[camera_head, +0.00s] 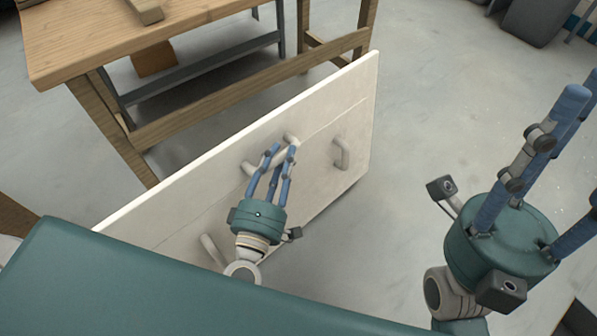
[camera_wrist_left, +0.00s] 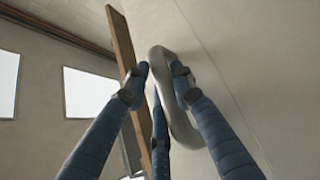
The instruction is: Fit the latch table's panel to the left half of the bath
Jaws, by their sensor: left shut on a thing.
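A large off-white panel (camera_head: 330,110) stands tilted in front of me in the head view, running from lower left to upper right. It bears several loop handles, one at right (camera_head: 342,154) and one at lower left (camera_head: 212,250). My left gripper (camera_head: 281,150) is shut on the middle handle (camera_head: 250,167). In the left wrist view its blue fingers (camera_wrist_left: 160,68) close around the pale handle (camera_wrist_left: 180,115) against the panel (camera_wrist_left: 245,60). My right gripper (camera_head: 580,130) is raised at the right, fingers spread and empty, partly cut off. The bath is not recognisable in view.
A wooden workbench (camera_head: 100,40) with a lower frame stands just behind the panel, a wood piece (camera_head: 147,10) on its top. Dark bins (camera_head: 537,20) stand at the far upper right. The grey floor (camera_head: 440,90) right of the panel is clear.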

